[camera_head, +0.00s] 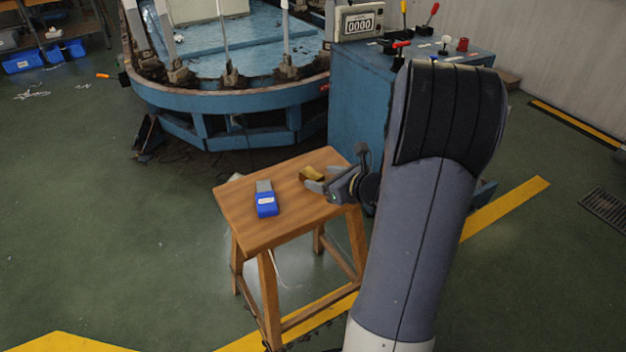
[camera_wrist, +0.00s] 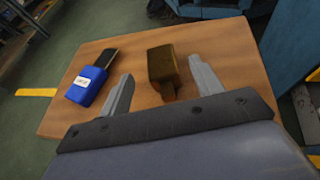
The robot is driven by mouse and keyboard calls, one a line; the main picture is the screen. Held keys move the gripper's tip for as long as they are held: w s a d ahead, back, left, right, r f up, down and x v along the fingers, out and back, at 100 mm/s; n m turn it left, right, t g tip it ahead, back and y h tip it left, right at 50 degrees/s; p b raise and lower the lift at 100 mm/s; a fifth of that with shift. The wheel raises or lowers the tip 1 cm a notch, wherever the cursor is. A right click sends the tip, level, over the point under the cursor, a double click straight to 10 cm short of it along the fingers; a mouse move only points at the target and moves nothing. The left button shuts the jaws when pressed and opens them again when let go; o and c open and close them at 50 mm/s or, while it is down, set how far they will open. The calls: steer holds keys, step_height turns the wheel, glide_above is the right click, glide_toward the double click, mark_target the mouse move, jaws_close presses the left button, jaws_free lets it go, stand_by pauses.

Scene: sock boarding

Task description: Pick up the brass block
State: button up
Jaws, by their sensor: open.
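The brass block (camera_head: 312,173) lies on the wooden stool top (camera_head: 250,233) near its back right side. In the wrist view the brass block (camera_wrist: 164,64) is a dark golden-brown piece with a narrower part towards me. My gripper (camera_head: 311,179) is open and empty, close to the block in the head view. In the wrist view my gripper's fingers (camera_wrist: 162,82) are spread, one on each side of the block's near end.
A blue object with a white label and grey end (camera_head: 266,203) lies on the stool, left of the block. A blue control cabinet (camera_head: 352,120) and a round blue machine (camera_head: 235,98) stand behind the stool. The front part of the stool top is clear.

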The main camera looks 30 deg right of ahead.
mark_target(314, 175)
steer(key=b+x, duration=0.1)
steer(key=x, duration=0.4)
steer(key=shift+w+d+f, duration=0.1)
steer(key=shift+f, duration=0.1)
steer(key=shift+r, duration=0.1)
steer(key=c, duration=1.2)
